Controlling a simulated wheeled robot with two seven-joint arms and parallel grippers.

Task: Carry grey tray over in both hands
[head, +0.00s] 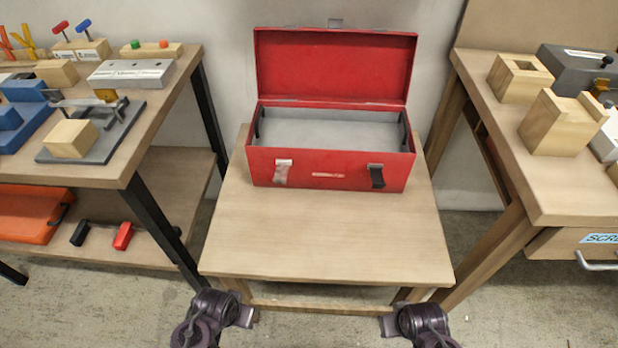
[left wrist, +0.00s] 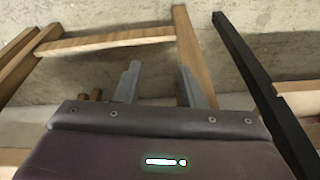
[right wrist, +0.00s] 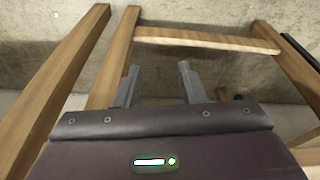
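The grey tray (head: 330,134) sits inside an open red toolbox (head: 330,168), which stands at the back of a small wooden table (head: 325,235). Dark handles show at the tray's left and right ends. My left gripper (head: 247,316) is below the table's front left corner, well short of the toolbox. In the left wrist view its two fingers (left wrist: 158,85) are apart with nothing between them. My right gripper (head: 388,322) is below the front right corner. In the right wrist view its fingers (right wrist: 157,85) are also apart and empty.
The toolbox lid (head: 333,65) stands up at the back. A left workbench (head: 150,125) holds blocks and tools, with a lower shelf. A right workbench (head: 565,190) holds wooden blocks and a grey device. The small table's front half is clear.

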